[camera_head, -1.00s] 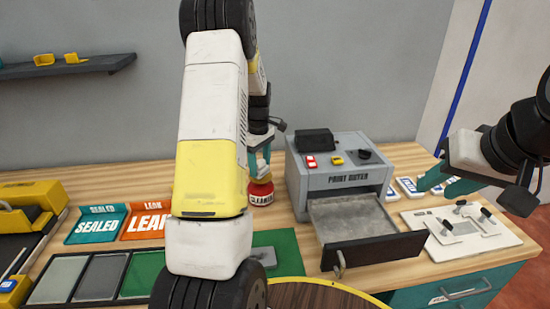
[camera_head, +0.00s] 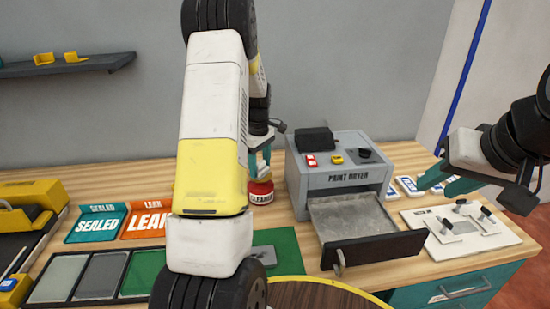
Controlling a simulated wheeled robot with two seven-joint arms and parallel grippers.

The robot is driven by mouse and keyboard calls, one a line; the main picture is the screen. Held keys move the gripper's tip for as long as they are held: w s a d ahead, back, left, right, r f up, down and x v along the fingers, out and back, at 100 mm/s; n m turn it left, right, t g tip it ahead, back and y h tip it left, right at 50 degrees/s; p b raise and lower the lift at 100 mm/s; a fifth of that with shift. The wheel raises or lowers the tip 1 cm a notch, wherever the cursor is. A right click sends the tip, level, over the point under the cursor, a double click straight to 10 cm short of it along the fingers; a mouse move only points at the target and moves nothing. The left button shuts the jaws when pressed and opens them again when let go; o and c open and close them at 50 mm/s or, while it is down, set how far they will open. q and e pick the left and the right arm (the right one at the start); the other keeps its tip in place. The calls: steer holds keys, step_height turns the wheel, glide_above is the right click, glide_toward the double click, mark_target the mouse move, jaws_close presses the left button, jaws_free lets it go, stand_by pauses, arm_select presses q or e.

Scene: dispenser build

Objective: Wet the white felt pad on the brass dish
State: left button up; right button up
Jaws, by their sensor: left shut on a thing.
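My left gripper (camera_head: 262,162) is shut, pointing down, on the top of a red bottle (camera_head: 261,187) with a white label reading CLEANER. The bottle is upright, left of the paint dryer; I cannot tell whether its base touches the bench. I cannot make out the brass dish or the white felt pad; my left arm covers the middle of the bench. My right gripper (camera_head: 440,183) is at the right, with its teal fingers apart and nothing seen between them.
The grey paint dryer (camera_head: 338,180) has its drawer (camera_head: 372,250) pulled out. A green mat (camera_head: 283,262) lies in front of the bottle. SEALED (camera_head: 97,224) and LEAK (camera_head: 143,221) trays stand at left. A white board with clamps (camera_head: 440,240) is at right.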

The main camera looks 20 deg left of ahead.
mark_target(260, 162)
arm_select(q)
steer(key=shift+f, duration=0.7)
stand_by(0.8)
steer(key=shift+r, duration=3.55)
steer(key=shift+s, duration=0.1)
